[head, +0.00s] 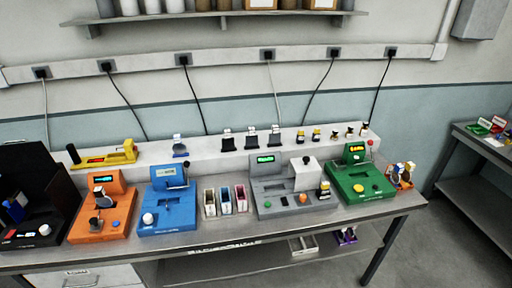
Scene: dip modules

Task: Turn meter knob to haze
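Several bench meters stand in a row on the metal bench, and the word haze is not readable on any of them. A black instrument (30,190) at the far left has a pale round knob (45,230). A blue meter (176,205) has a white knob (148,218) at its front left. An orange meter (84,228), a grey meter (262,188) and a green meter (345,170) also carry small round controls. Knob pointer directions are too small to read. Neither of my grippers shows in the head view.
Coloured narrow boxes (225,199) stand between the blue and grey meters. Small bottles and dark stands line the raised back ledge (205,152), with a yellow device (106,154) at its left. Cables hang behind. A side table (475,150) stands right, with floor between.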

